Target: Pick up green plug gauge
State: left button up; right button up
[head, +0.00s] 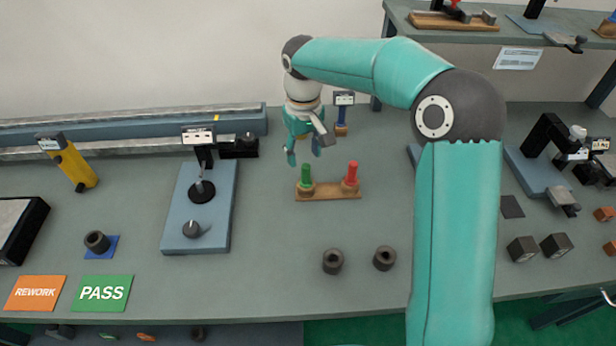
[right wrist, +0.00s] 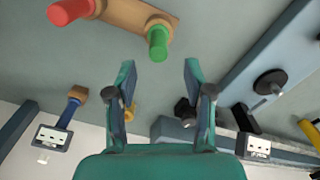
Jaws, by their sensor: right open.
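The green plug gauge (head: 306,176) stands upright at the left end of a small wooden holder (head: 328,196) on the bench. In the right wrist view the green plug gauge (right wrist: 158,42) shows ahead of the fingertips, near the middle top. A red plug gauge (head: 351,174) stands at the holder's right end; it also shows in the right wrist view (right wrist: 70,11). My right gripper (head: 303,157) is open and empty, above and just behind the green plug gauge, apart from it. In the right wrist view its two fingers (right wrist: 159,78) are spread. My left gripper is not in view.
A blue-handled tool (head: 341,117) stands behind the holder. A gauge stand on a blue-grey plate (head: 173,224) is to the left. Two dark rings (head: 333,261) (head: 385,258) lie in front. PASS (head: 102,293) and REWORK (head: 34,293) cards lie front left.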

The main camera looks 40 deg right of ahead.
aim_at(306, 166)
jog(key=shift+s+d+f+p, duration=0.1)
jog(key=shift+f+p, duration=0.1)
jog(key=shift+f, duration=0.75)
jog(key=shift+s+a+f+p, duration=0.1)
jog(key=shift+f+p, duration=0.1)
jog(key=shift+f, duration=0.7)
jog(key=shift+s+d+f+p, duration=0.1)
jog(key=shift+f+p, duration=0.1)
jog(key=shift+f, duration=0.75)
grip_shut()
